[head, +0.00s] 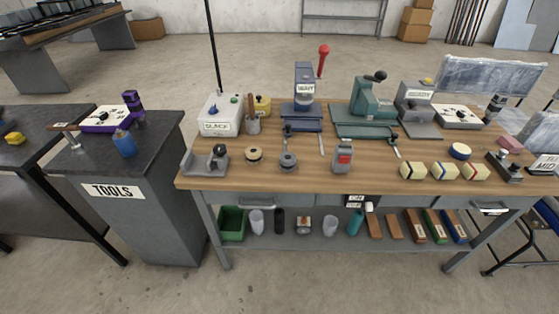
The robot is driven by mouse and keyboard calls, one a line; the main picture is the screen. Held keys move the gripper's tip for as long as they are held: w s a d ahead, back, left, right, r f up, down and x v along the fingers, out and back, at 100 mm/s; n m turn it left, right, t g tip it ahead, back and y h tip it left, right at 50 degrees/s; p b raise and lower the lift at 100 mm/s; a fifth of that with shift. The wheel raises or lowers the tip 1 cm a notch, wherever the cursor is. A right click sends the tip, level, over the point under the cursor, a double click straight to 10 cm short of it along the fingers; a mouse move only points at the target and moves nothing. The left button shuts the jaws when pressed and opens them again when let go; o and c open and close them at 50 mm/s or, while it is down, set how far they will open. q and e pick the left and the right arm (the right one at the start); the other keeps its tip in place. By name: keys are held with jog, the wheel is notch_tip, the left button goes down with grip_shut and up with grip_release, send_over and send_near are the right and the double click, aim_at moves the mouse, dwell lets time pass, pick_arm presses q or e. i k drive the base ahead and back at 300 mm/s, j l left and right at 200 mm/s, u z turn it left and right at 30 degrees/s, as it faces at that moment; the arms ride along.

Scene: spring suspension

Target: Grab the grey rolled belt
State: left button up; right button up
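A small grey round item (288,161), which looks like the grey rolled belt, lies on the wooden workbench (310,180) near its front edge, left of the middle. A tan round item with a dark rim (254,155) lies to its left, apart from it. Neither of my grippers is in the head view. Nothing touches the grey round item from the front.
A bottle with a red label (342,158) stands right of the grey item. A grey tape-dispenser-like holder (206,160) is at the left. A blue-grey press (304,95) and a green machine (370,112) stand behind. Bare wood lies in front.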

aim_at(288, 162)
jog(key=l+z, duration=0.4)
jog(key=i+l+z, duration=0.15)
jog(key=z, duration=0.2)
jog(key=l, duration=0.15)
